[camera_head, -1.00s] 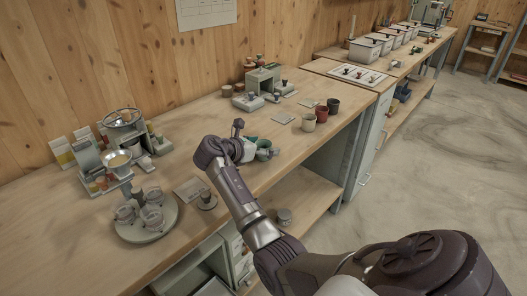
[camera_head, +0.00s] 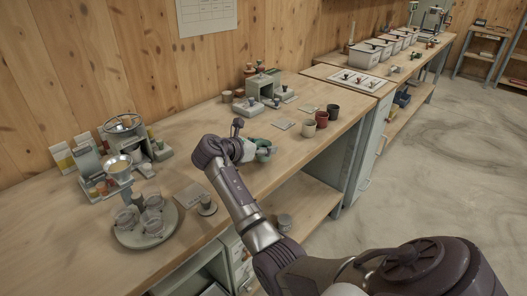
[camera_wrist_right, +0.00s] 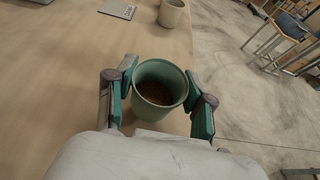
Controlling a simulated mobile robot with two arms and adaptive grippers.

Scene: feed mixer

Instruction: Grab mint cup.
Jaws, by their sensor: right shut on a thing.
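The mint cup (camera_wrist_right: 158,88) is pale green, upright and open at the top, with a brown inside bottom. In the right wrist view it sits between the two green-padded fingers of my right gripper (camera_wrist_right: 163,92), which is shut on it. In the head view the mint cup (camera_head: 263,152) is partly hidden by my right gripper (camera_head: 258,152), near the front edge of the wooden bench. I cannot tell whether the cup still touches the bench. My left gripper is not in view.
Behind the mint cup stand a cream cup (camera_head: 309,128), a red cup (camera_head: 321,119) and a dark cup (camera_head: 333,112). A round tray (camera_head: 128,238) with glass jars is at the left front. A small scale (camera_head: 118,165) stands at the left. Bare bench top lies left of my gripper.

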